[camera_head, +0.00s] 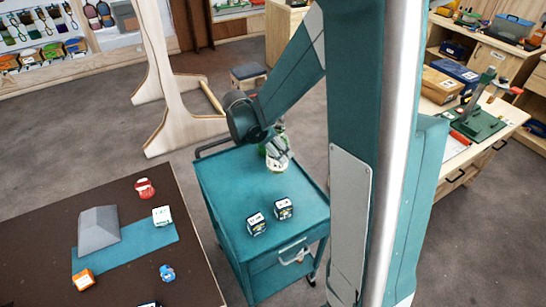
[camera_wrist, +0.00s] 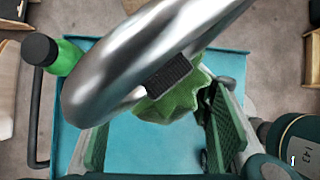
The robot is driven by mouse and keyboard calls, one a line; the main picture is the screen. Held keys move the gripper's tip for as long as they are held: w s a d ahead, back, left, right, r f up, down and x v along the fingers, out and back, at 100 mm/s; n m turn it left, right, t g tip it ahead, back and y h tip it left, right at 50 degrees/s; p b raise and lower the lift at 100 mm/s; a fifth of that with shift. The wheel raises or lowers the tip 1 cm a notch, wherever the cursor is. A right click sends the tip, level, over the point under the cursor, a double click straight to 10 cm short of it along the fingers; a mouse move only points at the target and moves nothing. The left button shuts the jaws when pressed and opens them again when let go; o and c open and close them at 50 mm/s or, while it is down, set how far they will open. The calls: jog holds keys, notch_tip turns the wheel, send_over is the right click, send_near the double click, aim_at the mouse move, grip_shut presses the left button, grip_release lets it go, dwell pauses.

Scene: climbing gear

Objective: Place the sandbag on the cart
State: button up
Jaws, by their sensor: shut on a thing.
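The teal cart (camera_head: 225,190) stands in the middle of the head view, its flat top partly under my arm. My gripper (camera_head: 277,150) is over the cart's far right part. In the wrist view my gripper (camera_wrist: 165,120) has green ribbed fingers at left and right, shut around a crumpled green thing (camera_wrist: 180,105), which I take to be the sandbag. A blurred shiny metal curve hides much of it. The cart top (camera_wrist: 140,145) lies beneath. I cannot tell whether the bag touches it.
Two small dark-and-white cubes (camera_head: 257,223) (camera_head: 283,208) sit on the cart's near part. A green, black-capped thing (camera_wrist: 66,56) shows by the cart's black handle (camera_wrist: 38,110). The brown table (camera_head: 140,240) at left holds a grey block (camera_head: 98,229) and several small items.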

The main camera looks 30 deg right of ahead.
aim_at(268, 157)
jog(key=shift+f, duration=2.4)
jog(key=shift+f, duration=0.15)
jog(key=shift+f+b, duration=0.3)
jog(key=shift+f, duration=1.6)
jog(key=shift+f, duration=0.15)
jog(key=o, duration=1.7)
jog(key=shift+o, duration=0.2)
jog(key=shift+r, duration=0.2)
jog(key=shift+p+v, duration=0.35)
jog(key=shift+v, duration=5.6)
